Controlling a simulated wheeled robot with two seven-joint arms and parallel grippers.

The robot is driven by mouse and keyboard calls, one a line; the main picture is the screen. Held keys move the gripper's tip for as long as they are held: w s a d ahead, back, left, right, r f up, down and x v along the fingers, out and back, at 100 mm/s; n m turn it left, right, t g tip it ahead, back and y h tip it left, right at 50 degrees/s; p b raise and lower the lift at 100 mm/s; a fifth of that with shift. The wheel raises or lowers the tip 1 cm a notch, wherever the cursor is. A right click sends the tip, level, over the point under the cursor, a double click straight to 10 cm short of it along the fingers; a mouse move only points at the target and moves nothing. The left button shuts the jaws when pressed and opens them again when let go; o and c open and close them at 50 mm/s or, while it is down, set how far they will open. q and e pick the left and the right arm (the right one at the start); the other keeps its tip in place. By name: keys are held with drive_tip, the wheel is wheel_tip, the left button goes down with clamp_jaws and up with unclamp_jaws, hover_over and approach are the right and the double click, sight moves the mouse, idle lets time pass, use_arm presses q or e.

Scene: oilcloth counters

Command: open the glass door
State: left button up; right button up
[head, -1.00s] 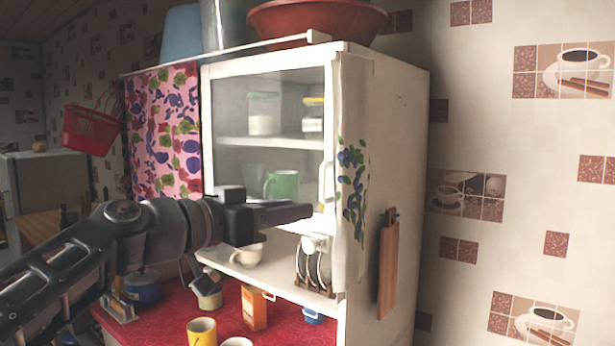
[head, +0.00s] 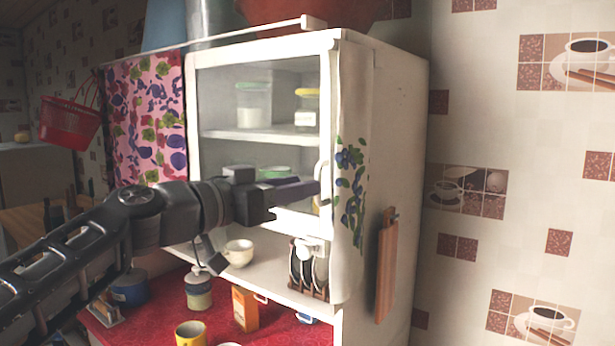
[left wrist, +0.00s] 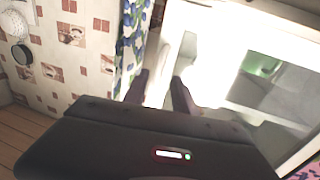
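The glass door (head: 225,100) is the framed pane on the upper part of the white cabinet (head: 395,140); it looks shut. Its pale upright handle (head: 323,182) is on the right edge of its frame. My left gripper (head: 308,189) points right in front of the pane, its fingertips at the handle. In the left wrist view its two fingers (left wrist: 160,82) are apart, with a bright white surface beyond them. My right gripper is not in view.
A patterned towel (head: 352,195) hangs on the cabinet right of the handle. A cutting board (head: 386,265) hangs on its side. Below the door, an open shelf holds a cup (head: 239,253) and a plate rack (head: 308,275). A yellow mug (head: 190,334) stands on the red counter.

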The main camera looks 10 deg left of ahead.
use_arm(q)
drive_tip(key=x, duration=0.3)
drive_tip(key=shift+p, duration=0.35)
drive_tip(key=shift+s, duration=0.1)
drive_tip(key=shift+c, duration=0.5)
clamp_jaws()
idle(0.5)
